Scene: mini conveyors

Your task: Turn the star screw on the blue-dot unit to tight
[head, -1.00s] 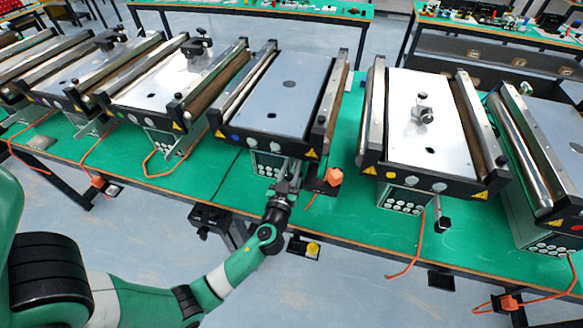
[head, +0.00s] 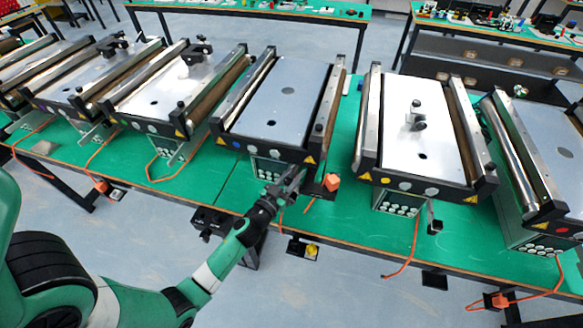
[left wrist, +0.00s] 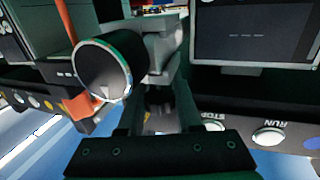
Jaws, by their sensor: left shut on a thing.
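The blue-dot unit (head: 288,95) is the grey-topped mini conveyor in the middle of the head view, with a blue dot (head: 236,143) at the left of its front panel. The blue dot also shows at the right edge of the left wrist view (left wrist: 312,143), beside the RUN and STOP buttons. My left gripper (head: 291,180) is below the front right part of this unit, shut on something. Its fingers (left wrist: 160,100) hide what they hold. I cannot make out the star screw. A dark round end with a shiny rim (left wrist: 105,72) shows beside the fingers. My right gripper is not in view.
A white-topped conveyor (head: 410,92) stands to the right, and others stand on both sides along the green table (head: 345,160). An orange part (head: 332,182) sits close right of my left gripper. A display with dashes (left wrist: 250,32) shows in the left wrist view.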

